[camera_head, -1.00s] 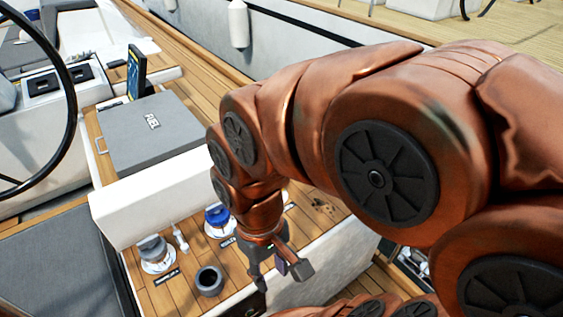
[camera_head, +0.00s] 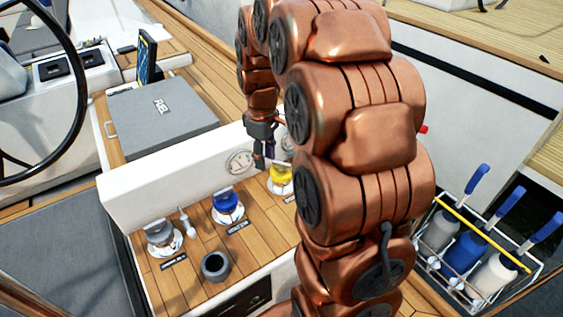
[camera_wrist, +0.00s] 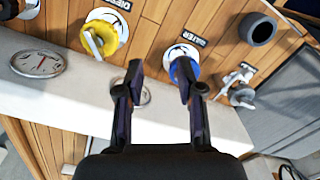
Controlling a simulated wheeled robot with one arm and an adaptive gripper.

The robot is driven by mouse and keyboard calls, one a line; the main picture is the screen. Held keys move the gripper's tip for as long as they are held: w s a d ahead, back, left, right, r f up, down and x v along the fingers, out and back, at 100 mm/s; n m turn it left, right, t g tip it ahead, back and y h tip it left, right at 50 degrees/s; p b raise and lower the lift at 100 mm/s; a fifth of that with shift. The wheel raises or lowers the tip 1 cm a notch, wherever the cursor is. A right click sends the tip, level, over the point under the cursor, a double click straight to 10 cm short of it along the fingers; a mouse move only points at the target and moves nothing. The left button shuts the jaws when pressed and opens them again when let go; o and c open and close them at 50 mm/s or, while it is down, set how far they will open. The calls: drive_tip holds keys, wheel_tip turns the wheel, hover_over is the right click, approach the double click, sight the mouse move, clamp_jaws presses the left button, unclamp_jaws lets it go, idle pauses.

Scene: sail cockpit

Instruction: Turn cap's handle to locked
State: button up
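In the wrist view the yellow cap (camera_wrist: 99,40) lies left of my fingers by a label that seems to read DIESEL. The blue cap (camera_wrist: 186,69) lies partly behind my right fingertip, by a WATER label; the grey cap (camera_wrist: 241,95) is farther right. My gripper (camera_head: 263,160) is open and empty, above the counter's back ledge near the yellow cap. The wrist view shows its fingers (camera_wrist: 159,68) apart.
A dark cup (camera_head: 215,266) stands at the counter's front. A white ledge (camera_head: 165,186) with a round gauge (camera_head: 239,162) rises behind the caps. A bottle rack (camera_head: 480,245) is right.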

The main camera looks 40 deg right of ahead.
drive_tip(key=n, duration=0.2)
hover_over(282, 163)
wheel_tip(282, 163, down, 5)
drive_tip(key=shift+w+r, duration=0.1)
drive_tip(key=shift+r, duration=0.05)
drive_tip(key=shift+f+p, duration=0.6)
drive_tip(key=shift+f, duration=3.2)
clamp_jaws()
